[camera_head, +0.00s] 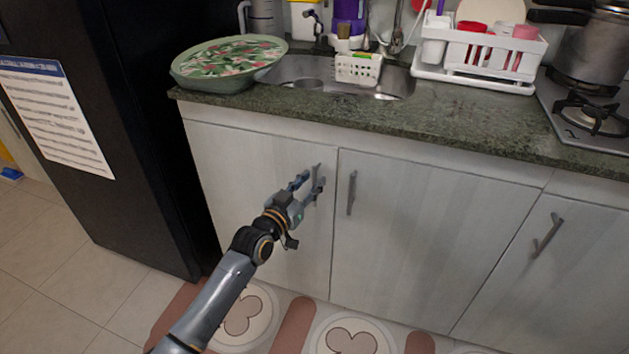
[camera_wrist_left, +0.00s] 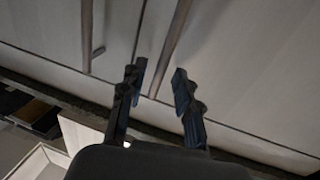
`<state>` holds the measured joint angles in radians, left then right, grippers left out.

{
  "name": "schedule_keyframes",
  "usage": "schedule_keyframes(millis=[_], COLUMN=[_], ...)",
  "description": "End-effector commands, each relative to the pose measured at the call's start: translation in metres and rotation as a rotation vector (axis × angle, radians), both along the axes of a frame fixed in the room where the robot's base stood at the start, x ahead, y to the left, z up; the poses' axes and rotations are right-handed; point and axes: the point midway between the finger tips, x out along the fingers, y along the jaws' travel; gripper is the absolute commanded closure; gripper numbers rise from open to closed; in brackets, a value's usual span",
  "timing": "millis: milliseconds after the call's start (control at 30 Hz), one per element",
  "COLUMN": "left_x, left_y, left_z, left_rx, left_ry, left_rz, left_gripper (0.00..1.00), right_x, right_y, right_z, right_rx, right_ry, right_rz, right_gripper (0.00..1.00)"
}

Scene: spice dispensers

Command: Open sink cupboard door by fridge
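The sink cupboard door by the fridge (camera_head: 235,165) is pale wood and looks closed, flush with the door to its right. Its grey bar handle (camera_head: 317,171) is upright near the door's right edge. My left gripper (camera_head: 309,182) is at that handle, its fingers pointing at the door. In the left wrist view the gripper (camera_wrist_left: 158,74) is open, and the handle (camera_wrist_left: 172,40) runs into the gap between its two fingertips. I see no clear contact. My right gripper is not in view.
The black fridge (camera_head: 125,130) stands left of the cupboard. The neighbouring door (camera_head: 420,230) has its own handle (camera_head: 351,192) close by on the right. The green counter (camera_head: 450,125) overhangs above. A patterned mat (camera_head: 295,325) lies on the floor in front.

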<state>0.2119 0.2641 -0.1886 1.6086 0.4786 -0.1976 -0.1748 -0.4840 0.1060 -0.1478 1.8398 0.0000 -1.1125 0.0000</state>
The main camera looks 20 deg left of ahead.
Motion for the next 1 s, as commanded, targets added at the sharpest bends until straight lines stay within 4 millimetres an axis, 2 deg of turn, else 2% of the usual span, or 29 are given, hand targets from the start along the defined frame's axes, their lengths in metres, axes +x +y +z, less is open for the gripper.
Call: schedule_keyframes(millis=[200,500,533,667,700,1000], left_x=[0.019,0.021,0.021,0.021,0.021,0.021], left_y=[-0.005,-0.005,-0.005,-0.005,-0.005,-0.005], left_z=[-0.001,0.000,0.000,-0.001,-0.001,-0.001], left_rx=[0.000,0.000,0.000,0.000,0.000,0.000], left_ry=[0.001,0.001,0.001,0.001,0.001,0.001], left_rz=[0.000,0.000,0.000,0.000,0.000,0.000], left_gripper=[0.68,0.68,0.70,0.96,1.00,1.00], right_x=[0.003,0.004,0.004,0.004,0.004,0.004], right_y=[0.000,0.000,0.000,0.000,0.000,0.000], right_z=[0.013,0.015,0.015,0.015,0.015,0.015], right_rx=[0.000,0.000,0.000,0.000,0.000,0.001], right_ry=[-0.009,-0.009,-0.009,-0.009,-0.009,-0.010], right_rz=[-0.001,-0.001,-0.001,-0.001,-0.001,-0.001], right_gripper=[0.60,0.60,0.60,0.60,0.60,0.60])
